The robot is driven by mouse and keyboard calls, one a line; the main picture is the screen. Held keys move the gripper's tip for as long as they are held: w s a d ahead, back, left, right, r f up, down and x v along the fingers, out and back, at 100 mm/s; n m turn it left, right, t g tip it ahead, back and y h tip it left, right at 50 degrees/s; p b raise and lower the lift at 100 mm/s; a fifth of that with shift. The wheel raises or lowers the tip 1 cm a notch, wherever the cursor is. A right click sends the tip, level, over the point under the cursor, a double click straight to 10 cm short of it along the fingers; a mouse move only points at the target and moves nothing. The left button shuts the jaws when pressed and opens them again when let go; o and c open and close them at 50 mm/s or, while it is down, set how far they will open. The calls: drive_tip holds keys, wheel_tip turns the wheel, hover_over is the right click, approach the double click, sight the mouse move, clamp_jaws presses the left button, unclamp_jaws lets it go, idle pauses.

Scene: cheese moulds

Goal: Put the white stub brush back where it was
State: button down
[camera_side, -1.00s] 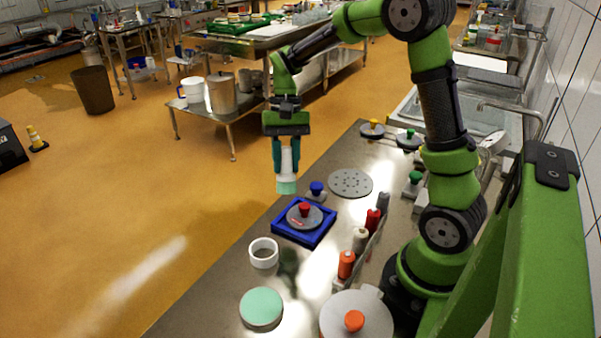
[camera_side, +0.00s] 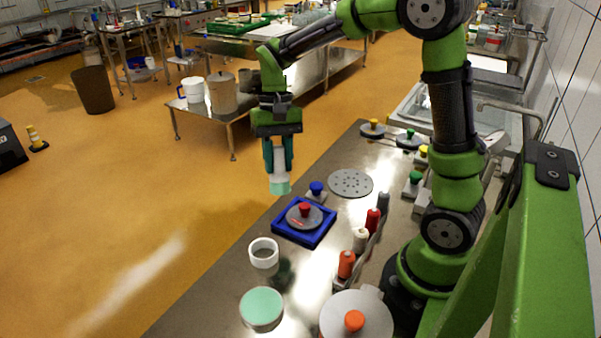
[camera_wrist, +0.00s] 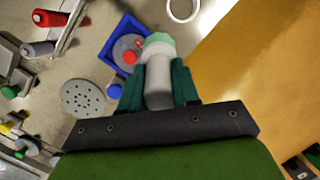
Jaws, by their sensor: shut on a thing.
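My gripper (camera_side: 278,165) is shut on a white stub brush (camera_side: 279,178) with a mint-green lower end. It holds the brush roughly upright in the air, beyond the blue tray in the side view. In the wrist view the brush (camera_wrist: 158,75) sits between the two dark green fingers, its mint end pointing away from the camera. A rack (camera_side: 375,240) on the bench holds several stubby pieces: orange (camera_side: 346,264), whitish (camera_side: 360,240), red (camera_side: 372,220) and grey (camera_side: 383,202). Whether the rack has an empty place is unclear.
A blue square tray (camera_side: 318,237) holds a grey disc with a red knob (camera_side: 304,210). A blue-knobbed piece (camera_side: 316,189), a perforated disc (camera_side: 350,183), a white ring (camera_side: 264,250), a mint disc (camera_side: 261,306) and an orange-knobbed lidded pot (camera_side: 338,310) stand around it.

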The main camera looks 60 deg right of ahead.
drive_tip(key=s+a+f+n+h, duration=0.1)
drive_tip(key=s+a+n+h, duration=0.15)
drive_tip(key=a+n, duration=0.85)
drive_tip(key=f+n, duration=0.2)
drive_tip(key=f, duration=0.1)
drive_tip(key=f+n+t, duration=0.1)
drive_tip(key=f+n, duration=0.1)
drive_tip(key=f, duration=0.2)
drive_tip(key=f+n+t, duration=0.1)
drive_tip(key=f+n, duration=0.1)
drive_tip(key=f, duration=0.2)
drive_tip(key=shift+w+d+y, duration=0.2)
drive_tip(key=shift+d+y, duration=0.1)
drive_tip(key=shift+y, duration=0.05)
drive_tip(key=shift+f, duration=0.1)
drive_tip(key=c, duration=0.8)
unclamp_jaws()
